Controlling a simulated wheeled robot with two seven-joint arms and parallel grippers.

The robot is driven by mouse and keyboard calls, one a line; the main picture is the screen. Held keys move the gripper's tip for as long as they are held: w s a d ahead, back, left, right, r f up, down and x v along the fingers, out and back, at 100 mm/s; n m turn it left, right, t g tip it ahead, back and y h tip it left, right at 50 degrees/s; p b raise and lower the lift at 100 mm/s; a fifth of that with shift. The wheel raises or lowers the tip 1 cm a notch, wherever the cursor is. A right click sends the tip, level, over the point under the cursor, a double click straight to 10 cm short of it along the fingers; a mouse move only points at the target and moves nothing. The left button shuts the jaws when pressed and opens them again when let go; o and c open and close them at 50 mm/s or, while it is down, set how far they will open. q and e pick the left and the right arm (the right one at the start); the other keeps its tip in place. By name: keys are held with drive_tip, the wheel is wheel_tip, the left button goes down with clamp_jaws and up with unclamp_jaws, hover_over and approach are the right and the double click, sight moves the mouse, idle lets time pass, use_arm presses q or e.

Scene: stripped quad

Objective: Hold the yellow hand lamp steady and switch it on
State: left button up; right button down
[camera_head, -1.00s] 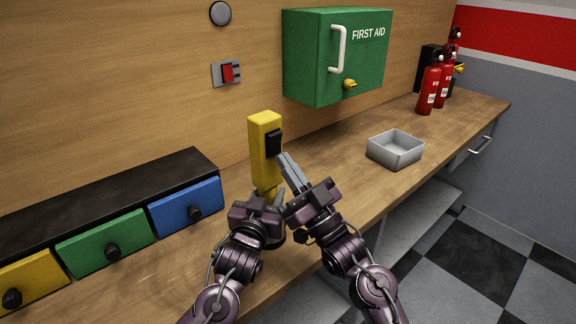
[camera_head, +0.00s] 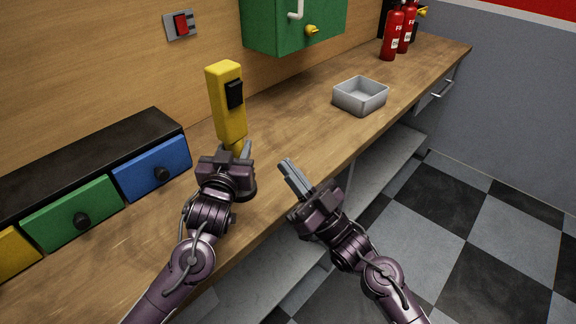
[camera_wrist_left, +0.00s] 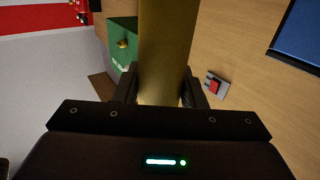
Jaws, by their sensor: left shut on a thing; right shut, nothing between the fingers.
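The yellow hand lamp (camera_head: 227,108) stands upright above the bench in the head view, with a black switch (camera_head: 235,94) on its side. My left gripper (camera_head: 238,150) is shut on its narrow lower part. In the left wrist view the lamp (camera_wrist_left: 165,50) rises between the fingers. My right gripper (camera_head: 289,165) is shut and empty, to the right of the lamp and apart from it, near the bench's front edge. Whether the lamp is lit does not show; its far side is hidden.
Blue (camera_head: 152,168) and green (camera_head: 72,214) drawers stand at the left. A grey metal tray (camera_head: 361,97) sits on the wooden bench (camera_head: 300,123) at the right. A green first aid cabinet (camera_head: 268,28) and a red wall switch (camera_head: 181,24) are behind. Fire extinguishers (camera_head: 392,33) stand far right.

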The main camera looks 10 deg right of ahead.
use_arm(q)
drive_tip(key=o, duration=1.3)
drive_tip(key=shift+o, duration=0.2)
